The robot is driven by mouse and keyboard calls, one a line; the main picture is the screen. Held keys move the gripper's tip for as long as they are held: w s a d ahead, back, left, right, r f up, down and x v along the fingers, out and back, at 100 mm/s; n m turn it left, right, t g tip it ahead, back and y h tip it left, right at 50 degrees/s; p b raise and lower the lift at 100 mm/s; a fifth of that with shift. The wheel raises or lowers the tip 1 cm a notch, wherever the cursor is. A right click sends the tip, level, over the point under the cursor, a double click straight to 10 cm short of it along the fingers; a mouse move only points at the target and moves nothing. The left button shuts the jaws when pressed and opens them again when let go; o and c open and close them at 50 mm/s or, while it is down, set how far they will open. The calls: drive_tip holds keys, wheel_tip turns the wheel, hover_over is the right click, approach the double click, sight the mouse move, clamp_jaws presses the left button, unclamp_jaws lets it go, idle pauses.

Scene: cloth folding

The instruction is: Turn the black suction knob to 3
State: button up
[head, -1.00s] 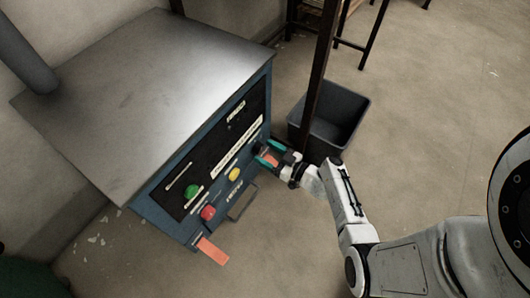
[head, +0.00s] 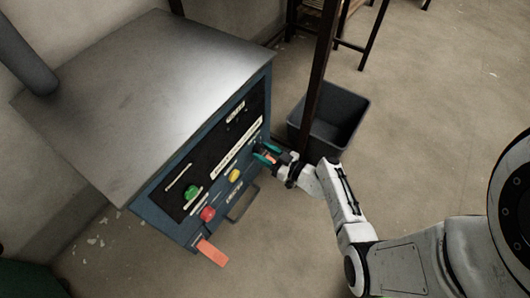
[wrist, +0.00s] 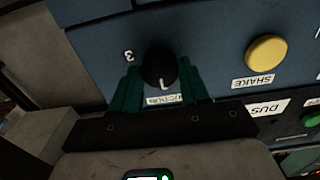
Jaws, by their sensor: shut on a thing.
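The black suction knob (wrist: 160,68) sits on the blue panel in the wrist view, with a white pointer mark on its lower part. A label "3" (wrist: 129,56) is on the panel to its left, and a partly covered label (wrist: 163,100) lies below it. My gripper (wrist: 161,80) has its green fingers on both sides of the knob and is shut on it. In the head view my gripper (head: 266,153) is at the right end of the cabinet's front panel, where the knob itself is hard to make out.
The blue cabinet (head: 150,90) has a grey metal top. Its front carries a yellow button (head: 234,175), a red button (head: 207,214), a green button (head: 191,191) and a handle (head: 243,205). An orange flap (head: 212,252) sticks out below. A post and a dark bin (head: 345,113) stand close behind my arm.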

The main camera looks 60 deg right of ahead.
drive_tip(key=shift+f+m+b, duration=0.1)
drive_tip(key=shift+m+b, duration=0.2)
drive_tip(key=shift+m, duration=0.1)
drive_tip(key=shift+c, duration=0.3)
drive_tip(key=shift+m+b, duration=0.55)
drive_tip(key=shift+m, duration=0.55)
drive_tip(key=m+b, duration=0.1)
drive_tip(key=m, duration=0.1)
drive_tip(key=shift+m, duration=0.3)
drive_tip(key=m, duration=1.2)
drive_tip(key=shift+m+p, duration=0.3)
drive_tip(key=shift+m, duration=0.1)
drive_tip(key=m+p, duration=0.1)
drive_tip(key=m, duration=0.4)
drive_tip(key=shift+m+p, duration=0.3)
drive_tip(key=shift+m, duration=0.1)
drive_tip(key=o, duration=1.1)
drive_tip(key=shift+c, duration=0.2)
